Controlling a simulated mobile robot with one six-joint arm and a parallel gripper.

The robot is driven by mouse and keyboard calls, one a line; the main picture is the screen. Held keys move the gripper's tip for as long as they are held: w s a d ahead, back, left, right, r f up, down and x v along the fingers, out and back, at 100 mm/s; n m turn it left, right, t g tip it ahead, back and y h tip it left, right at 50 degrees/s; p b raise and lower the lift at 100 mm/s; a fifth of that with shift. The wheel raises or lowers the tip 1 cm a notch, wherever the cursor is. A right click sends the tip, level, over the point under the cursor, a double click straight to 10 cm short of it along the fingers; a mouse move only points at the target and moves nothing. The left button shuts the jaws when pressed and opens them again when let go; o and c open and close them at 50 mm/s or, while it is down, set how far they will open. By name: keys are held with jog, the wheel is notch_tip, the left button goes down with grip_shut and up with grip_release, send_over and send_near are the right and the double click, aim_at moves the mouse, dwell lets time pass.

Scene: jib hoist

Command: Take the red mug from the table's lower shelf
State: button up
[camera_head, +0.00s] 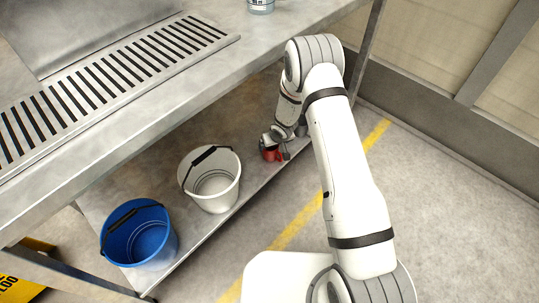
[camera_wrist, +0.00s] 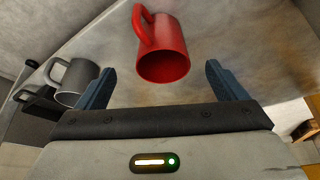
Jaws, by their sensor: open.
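The red mug (camera_wrist: 163,50) is in the wrist view, ahead of my open fingers, with its handle toward the upper left. In the head view the red mug (camera_head: 271,153) is partly hidden by my gripper. It stands on the table's lower shelf (camera_head: 228,217), near the front edge. My gripper (camera_wrist: 161,88) is open and empty, its two blue-grey fingertips apart on either side below the mug. In the head view my gripper (camera_head: 280,139) reaches in under the tabletop, right at the mug. I cannot tell whether it touches the mug.
A grey mug (camera_wrist: 76,82) is beside my left finger in the wrist view. A white bucket (camera_head: 211,196) and a blue bucket (camera_head: 140,250) stand on the lower shelf to the left. The tabletop (camera_head: 150,108) overhangs the shelf. A table leg (camera_head: 369,45) stands behind my arm.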

send_over(271, 149)
jog(key=s, duration=0.4)
notch_tip(271, 149, down, 7)
jog(key=shift+f+b, duration=0.15)
jog(key=shift+b, duration=0.25)
jog(key=shift+d, duration=0.1)
jog(key=shift+c, duration=0.2)
jog(key=c, duration=1)
jog(key=shift+c, duration=0.2)
